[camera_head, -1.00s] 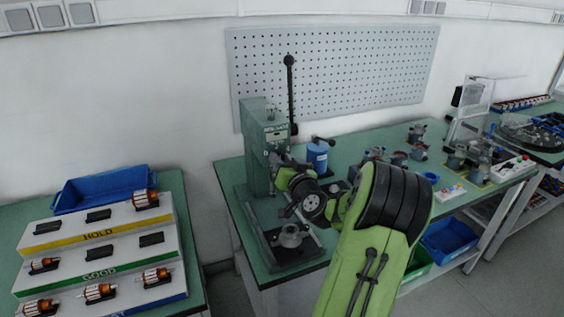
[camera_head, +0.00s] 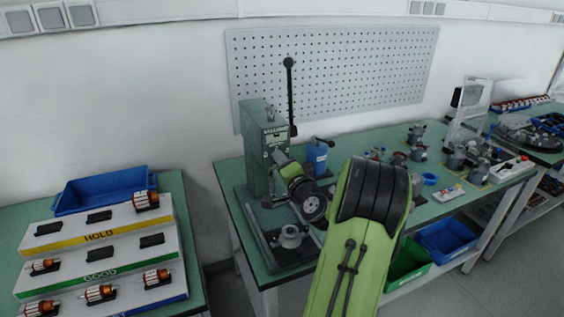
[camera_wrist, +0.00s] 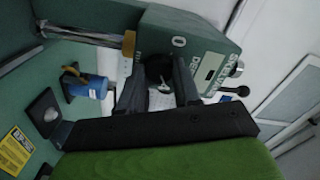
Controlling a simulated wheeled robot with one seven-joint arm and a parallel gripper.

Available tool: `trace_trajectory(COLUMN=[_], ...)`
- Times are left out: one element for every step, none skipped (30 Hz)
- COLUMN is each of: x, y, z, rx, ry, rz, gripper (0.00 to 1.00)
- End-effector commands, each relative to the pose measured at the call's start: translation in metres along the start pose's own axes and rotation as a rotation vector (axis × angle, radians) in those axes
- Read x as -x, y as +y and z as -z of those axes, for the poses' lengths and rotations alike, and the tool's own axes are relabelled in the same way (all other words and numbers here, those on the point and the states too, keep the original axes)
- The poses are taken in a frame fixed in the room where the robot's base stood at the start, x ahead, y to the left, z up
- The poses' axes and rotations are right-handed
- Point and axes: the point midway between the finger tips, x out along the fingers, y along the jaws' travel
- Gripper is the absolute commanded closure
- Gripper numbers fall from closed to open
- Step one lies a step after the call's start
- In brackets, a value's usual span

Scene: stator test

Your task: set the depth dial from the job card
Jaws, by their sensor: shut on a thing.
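The green press (camera_head: 258,150) stands upright on the left of the middle bench, its tall black lever raised. Its green head (camera_wrist: 195,45), with a printed plate, shows sideways in the wrist view. My gripper (camera_wrist: 157,82) is at the press and shut on a dark round knob (camera_wrist: 156,67), which looks like the depth dial. The fingers cover its sides, and I cannot read any setting. In the head view my wrist hides most of the contact. A yellow card (camera_wrist: 14,152) with dark print lies at the wrist view's lower left; its text is too small to read.
A blue bottle-like tool (camera_head: 317,155) stands right of the press. A grey fixture (camera_head: 290,237) sits at the press's foot. Several grey motor parts stand farther right. A stepped rack (camera_head: 75,237) with copper rotors is on the left bench. The pegboard (camera_head: 340,75) hangs behind.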

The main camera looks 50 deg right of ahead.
Motion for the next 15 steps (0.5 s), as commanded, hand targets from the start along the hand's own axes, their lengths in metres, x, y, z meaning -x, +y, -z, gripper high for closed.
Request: trace_trajectory(x=[0.0, 0.0, 0.0, 0.0, 0.0, 0.0001, 0.0001, 0.0001, 0.0001, 0.0001, 0.0001, 0.0002, 0.0002, 0.0002, 0.0002], y=[-0.0003, -0.0003, -0.0002, -0.0002, -0.0001, -0.0001, 0.0, 0.0001, 0.0001, 0.0002, 0.0003, 0.0003, 0.0004, 0.0004, 0.0004], z=[0.0005, 0.0005, 0.0005, 0.0005, 0.0005, 0.0006, 0.0006, 0.0006, 0.0007, 0.0007, 0.0007, 0.0007, 0.0007, 0.0007, 0.0007], rx=[-0.019, -0.031, -0.045, -0.055, -0.064, -0.074, -0.079, -0.085, -0.091, -0.094, -0.097, -0.1, -0.102, -0.103, -0.104], ry=[0.001, 0.001, 0.001, 0.001, 0.001, 0.002, 0.002, 0.002, 0.002, 0.002, 0.002, 0.002, 0.002, 0.002, 0.002], rz=[-0.001, 0.0, 0.0, 0.0, 0.0, 0.0, 0.0, 0.0, 0.0, 0.0, 0.0, 0.0, 0.0, 0.0, 0.0], gripper=[0.98, 0.98, 0.98, 0.98, 0.98, 0.98, 0.98, 0.98, 0.98, 0.98, 0.98, 0.98, 0.98, 0.98, 0.98])
